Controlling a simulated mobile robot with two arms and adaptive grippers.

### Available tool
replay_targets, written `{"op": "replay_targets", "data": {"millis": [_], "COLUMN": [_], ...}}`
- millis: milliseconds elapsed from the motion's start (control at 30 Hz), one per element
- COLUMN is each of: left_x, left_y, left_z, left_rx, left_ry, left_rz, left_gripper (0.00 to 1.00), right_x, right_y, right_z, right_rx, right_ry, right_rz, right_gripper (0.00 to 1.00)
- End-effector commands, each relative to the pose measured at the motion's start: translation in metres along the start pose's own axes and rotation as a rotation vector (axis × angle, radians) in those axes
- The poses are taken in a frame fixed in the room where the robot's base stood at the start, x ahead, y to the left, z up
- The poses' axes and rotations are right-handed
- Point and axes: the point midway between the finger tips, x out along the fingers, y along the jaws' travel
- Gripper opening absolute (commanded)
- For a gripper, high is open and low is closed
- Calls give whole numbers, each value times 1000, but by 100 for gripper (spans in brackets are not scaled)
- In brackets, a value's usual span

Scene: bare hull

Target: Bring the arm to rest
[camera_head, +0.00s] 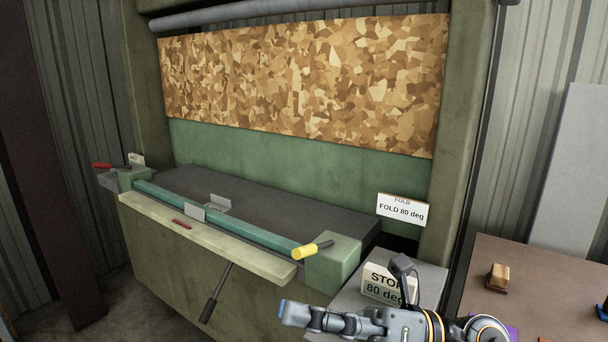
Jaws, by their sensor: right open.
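My right gripper (343,287) is at the bottom, right of the middle, with its fingers spread wide and nothing between them. One finger with a blue tip points left, and the other points up in front of the white STOP 80 deg sign (378,283). The gripper hides part of that sign and of the grey block under it. My left gripper is not in view.
A green sheet-folding bench (290,205) fills the middle, with a yellow handle (305,251), a red handle (102,165) and a black lever (208,311). A small bent grey piece (195,212) sits on it. A brown table (525,260) with a tan block (498,277) stands at right.

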Motion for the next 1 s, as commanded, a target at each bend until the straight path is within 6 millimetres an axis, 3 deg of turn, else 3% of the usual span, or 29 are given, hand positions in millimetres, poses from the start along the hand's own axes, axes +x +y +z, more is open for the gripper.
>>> {"op": "replay_targets", "data": {"millis": [100,200,267,367,500,633,800,1000], "left_x": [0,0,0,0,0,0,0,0], "left_y": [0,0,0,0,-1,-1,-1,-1], "left_z": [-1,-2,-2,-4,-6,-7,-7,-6], "left_rx": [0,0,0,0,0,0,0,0], "left_ry": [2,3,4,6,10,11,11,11], "left_rz": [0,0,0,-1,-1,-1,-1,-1], "left_gripper": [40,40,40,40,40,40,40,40], "right_x": [-17,-55,-85,-140,-206,-252,-285,-300], "right_y": [-4,-32,-58,-108,-165,-195,-199,-180], "right_z": [44,72,76,60,-2,-83,-184,-269], "right_rx": [273,517,671,924,1236,1490,1747,1948], "right_ry": [-384,-708,-900,-1205,-1555,-1820,-2063,-2231], "right_rz": [75,84,66,1,-138,-307,-534,-764], "right_gripper": [78,78,78,78,78,78,78,78]}}
